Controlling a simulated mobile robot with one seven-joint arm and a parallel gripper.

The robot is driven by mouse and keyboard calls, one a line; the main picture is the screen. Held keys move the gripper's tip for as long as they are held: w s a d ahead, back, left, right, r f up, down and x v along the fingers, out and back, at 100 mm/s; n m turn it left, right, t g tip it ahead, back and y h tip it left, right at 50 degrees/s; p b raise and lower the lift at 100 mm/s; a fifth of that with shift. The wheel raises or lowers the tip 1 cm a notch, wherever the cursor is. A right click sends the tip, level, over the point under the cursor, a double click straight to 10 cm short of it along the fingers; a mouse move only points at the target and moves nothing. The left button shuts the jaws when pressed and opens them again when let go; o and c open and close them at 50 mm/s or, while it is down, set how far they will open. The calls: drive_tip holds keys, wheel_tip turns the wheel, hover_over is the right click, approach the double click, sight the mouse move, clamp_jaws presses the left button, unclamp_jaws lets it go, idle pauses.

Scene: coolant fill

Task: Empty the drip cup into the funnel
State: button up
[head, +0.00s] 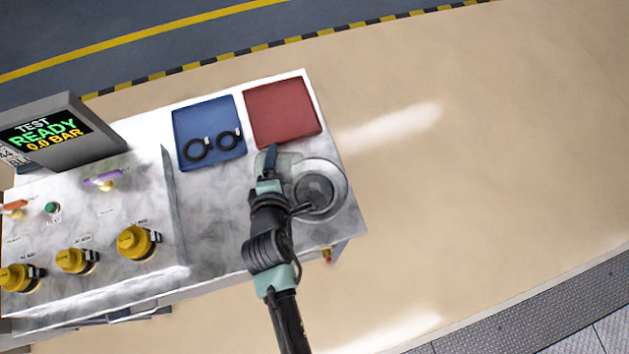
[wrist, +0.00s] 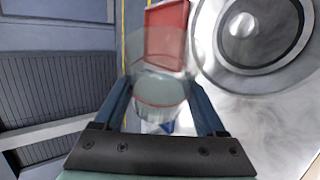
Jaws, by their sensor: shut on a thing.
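The drip cup (wrist: 160,92) is clear, with a thin red line around it. It is between the two fingers of my gripper (wrist: 163,100), which is shut on it. In the head view my gripper (head: 268,160) is over the right end of the bench, with the clear cup (head: 288,162) partly behind it. The funnel (head: 330,207) is a wide, round, grey metal bowl just right of the gripper. In the wrist view the funnel (wrist: 285,72) fills the upper right, beside the cup and apart from it. I cannot tell how much liquid the cup holds.
A red tray (head: 282,112) and a blue tray (head: 190,118) with two black rings lie at the bench's back. Left are a sloped panel with yellow knobs (head: 134,242) and a screen (head: 45,136) reading TEST READY 0.0 BAR. Floor right of the bench is clear.

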drive_tip(key=shift+s+d+f+m+y+p, duration=0.15)
drive_tip(key=shift+d+f+m+y+p, duration=0.2)
drive_tip(key=shift+d+m+y, duration=0.25)
idle(0.7)
drive_tip(key=shift+d+f+m+t+y+b, duration=0.3)
drive_tip(key=shift+f+t+y+b, duration=0.1)
drive_tip(key=shift+y+b, duration=0.1)
idle(1.0)
drive_tip(key=shift+a+r+p, duration=0.1)
drive_tip(key=shift+r+p, duration=0.35)
drive_tip(key=shift+p, duration=0.1)
drive_tip(key=shift+r+n+h, duration=0.2)
drive_tip(key=shift+n+h, duration=0.2)
drive_tip(key=shift+h, duration=0.2)
drive_tip(key=shift+a+n+h+b, duration=0.3)
drive_tip(key=shift+a+b, duration=0.05)
drive_tip(key=shift+a, duration=0.15)
drive_tip(key=shift+a+g, duration=0.3)
drive_tip(key=shift+g, duration=0.1)
drive_tip(key=shift+w+r, duration=0.1)
drive_tip(key=shift+w, duration=0.1)
